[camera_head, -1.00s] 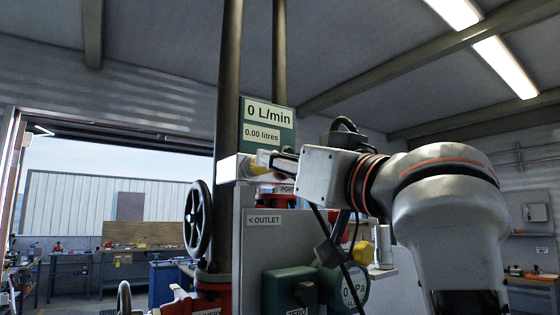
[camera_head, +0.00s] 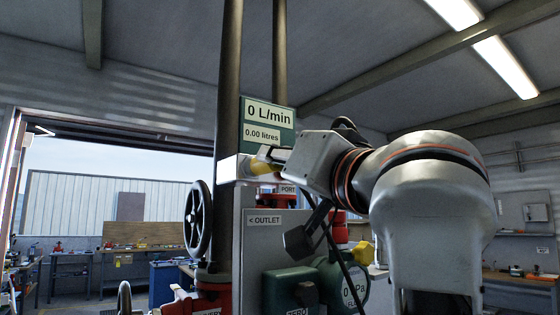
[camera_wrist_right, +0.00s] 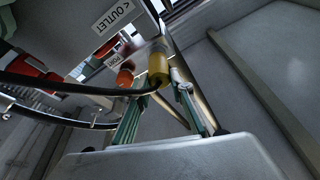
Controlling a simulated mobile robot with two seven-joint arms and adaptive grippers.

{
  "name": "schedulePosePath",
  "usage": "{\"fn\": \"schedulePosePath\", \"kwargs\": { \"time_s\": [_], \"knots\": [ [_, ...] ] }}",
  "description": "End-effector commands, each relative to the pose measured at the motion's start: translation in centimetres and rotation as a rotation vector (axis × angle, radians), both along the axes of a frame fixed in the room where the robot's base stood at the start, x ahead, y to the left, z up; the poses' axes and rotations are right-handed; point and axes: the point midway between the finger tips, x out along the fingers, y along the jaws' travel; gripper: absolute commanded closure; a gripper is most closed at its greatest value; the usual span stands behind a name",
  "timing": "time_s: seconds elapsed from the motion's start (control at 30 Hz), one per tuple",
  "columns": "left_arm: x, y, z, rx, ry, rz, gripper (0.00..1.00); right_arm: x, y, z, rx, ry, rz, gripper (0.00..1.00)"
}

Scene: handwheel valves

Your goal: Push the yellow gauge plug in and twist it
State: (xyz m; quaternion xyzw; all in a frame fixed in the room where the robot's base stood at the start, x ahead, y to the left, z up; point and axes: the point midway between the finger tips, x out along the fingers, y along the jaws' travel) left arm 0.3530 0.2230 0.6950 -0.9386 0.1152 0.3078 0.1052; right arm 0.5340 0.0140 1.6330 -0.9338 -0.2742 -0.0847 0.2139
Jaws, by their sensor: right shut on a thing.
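The yellow gauge plug (camera_head: 262,167) sits at the pale block by the upper part of the grey panel. In the right wrist view the plug (camera_wrist_right: 158,68) is a short yellow cylinder with a black cable at its near end. My right gripper (camera_head: 274,157) is shut on the plug; its two green-edged fingers (camera_wrist_right: 163,84) lie either side of it in the wrist view. The plug's far end is against the pale block, and I cannot tell how deep it sits. My left gripper is not in view.
A red fitting (camera_wrist_right: 125,75) lies close beside the plug. The black cable (camera_wrist_right: 80,88) runs left from it. The green flow display (camera_head: 268,123) stands just above, reading 0 L/min. A black handwheel (camera_head: 198,218) and a dark vertical pipe (camera_head: 229,80) are to the left.

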Motion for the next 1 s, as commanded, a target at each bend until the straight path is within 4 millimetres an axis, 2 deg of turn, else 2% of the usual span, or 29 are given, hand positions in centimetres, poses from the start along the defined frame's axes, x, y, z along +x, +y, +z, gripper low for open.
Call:
{"fn": "schedulePosePath", "kwargs": {
  "time_s": [0.03,0.07,0.13,0.8,0.83,0.9,1.0],
  "knots": [
    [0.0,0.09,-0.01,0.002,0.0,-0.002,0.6,0.0,0.0,0.01,-0.001,0.0,0.0,1.0],
    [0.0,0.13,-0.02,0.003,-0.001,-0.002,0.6,0.0,0.0,0.01,-0.001,0.0,0.0,0.83],
    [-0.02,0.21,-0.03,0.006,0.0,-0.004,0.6,0.0,-0.01,0.02,-0.002,-0.001,-0.001,1.0],
    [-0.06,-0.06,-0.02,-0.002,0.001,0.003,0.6,0.09,0.03,0.02,-0.002,-0.001,0.0,1.0],
    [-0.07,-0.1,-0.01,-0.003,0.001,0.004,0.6,0.09,0.03,0.02,-0.002,-0.001,0.0,0.86],
    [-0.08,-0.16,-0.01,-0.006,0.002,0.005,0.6,0.09,0.03,0.03,-0.002,-0.001,0.0,1.0],
    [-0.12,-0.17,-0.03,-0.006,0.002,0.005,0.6,0.1,0.03,0.03,-0.002,-0.001,-0.001,1.0]
  ]
}}
